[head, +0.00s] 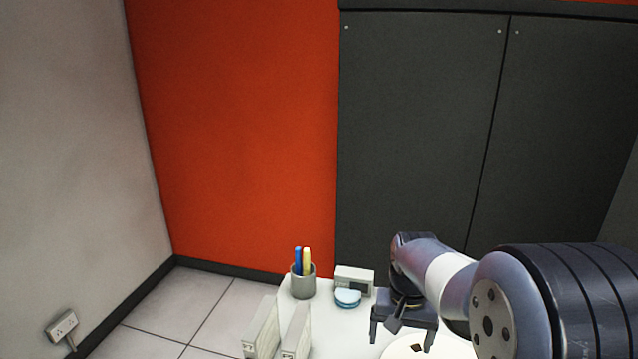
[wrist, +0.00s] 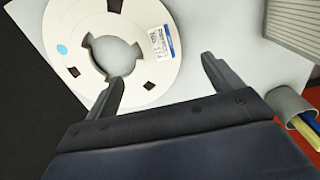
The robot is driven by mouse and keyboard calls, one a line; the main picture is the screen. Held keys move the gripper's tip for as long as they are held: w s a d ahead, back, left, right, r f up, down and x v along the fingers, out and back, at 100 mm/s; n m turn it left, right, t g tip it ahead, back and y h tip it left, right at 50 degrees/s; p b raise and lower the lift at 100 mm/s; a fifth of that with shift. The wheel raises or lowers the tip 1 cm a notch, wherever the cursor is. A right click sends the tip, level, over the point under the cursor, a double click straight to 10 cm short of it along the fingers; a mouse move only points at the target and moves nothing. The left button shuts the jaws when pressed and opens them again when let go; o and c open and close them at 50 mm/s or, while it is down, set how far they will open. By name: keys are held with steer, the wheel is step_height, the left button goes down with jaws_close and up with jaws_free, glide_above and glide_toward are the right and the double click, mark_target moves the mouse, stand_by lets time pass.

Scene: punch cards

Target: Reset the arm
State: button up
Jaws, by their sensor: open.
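My gripper (head: 402,333) hangs at the end of my arm over the right part of a white table in the head view. In the wrist view my gripper (wrist: 162,90) shows two dark fingers set wide apart with nothing between them. A cream tape reel (wrist: 60,32) lies flat on the table below it, with a blue dot and a printed label. The left fingertip overlaps the reel in the picture. The reel (head: 455,346) also shows partly in the head view, cut off by the lower edge and my arm.
On the white table (head: 325,322) stand a grey cup (head: 303,284) with a blue and a yellow pen, a small pale box (head: 354,278), a round light-blue item (head: 347,298) and two upright pale holders (head: 263,330). An orange wall and dark panels stand behind.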

step_height(320, 180, down, 12)
steer(key=shift+r+b, duration=0.2)
steer(key=shift+b, duration=0.2)
steer(key=shift+r, duration=0.3)
